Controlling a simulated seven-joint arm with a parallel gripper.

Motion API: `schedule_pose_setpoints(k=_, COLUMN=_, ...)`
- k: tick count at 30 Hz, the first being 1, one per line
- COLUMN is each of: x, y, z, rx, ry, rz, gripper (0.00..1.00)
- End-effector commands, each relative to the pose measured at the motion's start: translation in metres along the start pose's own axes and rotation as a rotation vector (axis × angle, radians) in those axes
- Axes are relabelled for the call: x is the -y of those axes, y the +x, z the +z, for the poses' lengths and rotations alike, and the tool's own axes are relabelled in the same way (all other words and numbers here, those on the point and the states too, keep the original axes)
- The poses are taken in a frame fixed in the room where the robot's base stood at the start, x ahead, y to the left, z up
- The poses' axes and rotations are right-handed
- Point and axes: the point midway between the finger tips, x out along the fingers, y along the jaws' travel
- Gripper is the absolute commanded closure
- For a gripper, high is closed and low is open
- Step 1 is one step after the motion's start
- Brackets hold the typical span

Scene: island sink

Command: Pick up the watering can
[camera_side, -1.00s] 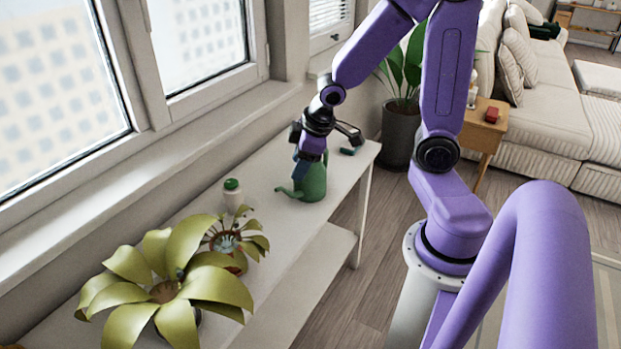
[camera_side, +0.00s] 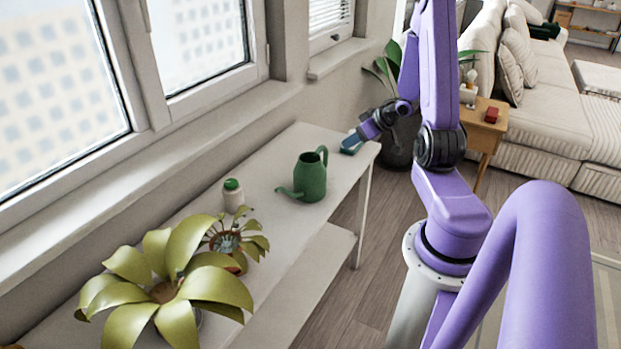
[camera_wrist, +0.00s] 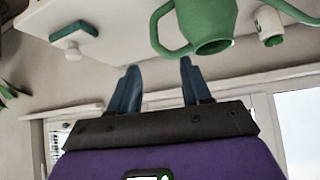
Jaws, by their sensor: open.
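The green watering can (camera_side: 311,178) stands upright on the white shelf table, its spout pointing left and its handle at the right. My gripper (camera_side: 352,142) is to the right of the can and apart from it, near the table's far right end. In the wrist view the watering can (camera_wrist: 207,24) shows at the top, beyond and right of the fingertips. My gripper (camera_wrist: 160,72) is open there, with nothing between its two blue fingers.
A white bottle with a green cap (camera_side: 233,195) and potted plants (camera_side: 165,290) stand left of the can. A small teal-topped object (camera_wrist: 76,34) lies on the table (camera_side: 270,240). Windows line the wall behind. A dark plant pot (camera_side: 398,150) stands beyond the table's end.

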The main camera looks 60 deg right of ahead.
Motion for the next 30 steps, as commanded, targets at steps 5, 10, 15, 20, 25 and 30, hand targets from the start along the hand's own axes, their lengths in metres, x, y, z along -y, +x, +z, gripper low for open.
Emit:
schedule_pose_setpoints(k=5, x=-0.008, y=-0.001, z=0.005, rx=-0.027, ry=0.037, rz=0.003, gripper=0.52)
schedule_pose_setpoints(k=10, x=-0.008, y=0.017, z=0.005, rx=-0.025, ry=0.037, rz=-0.001, gripper=0.52)
schedule_pose_setpoints(k=15, x=-0.008, y=0.043, z=0.004, rx=-0.025, ry=0.036, rz=0.0, gripper=0.52)
schedule_pose_setpoints(k=20, x=-0.008, y=0.068, z=0.004, rx=-0.025, ry=0.035, rz=0.001, gripper=0.52)
schedule_pose_setpoints(k=25, x=-0.008, y=0.096, z=0.003, rx=-0.025, ry=0.035, rz=0.002, gripper=0.52)
schedule_pose_setpoints(k=30, x=-0.009, y=0.114, z=0.002, rx=-0.026, ry=0.035, rz=0.003, gripper=0.52)
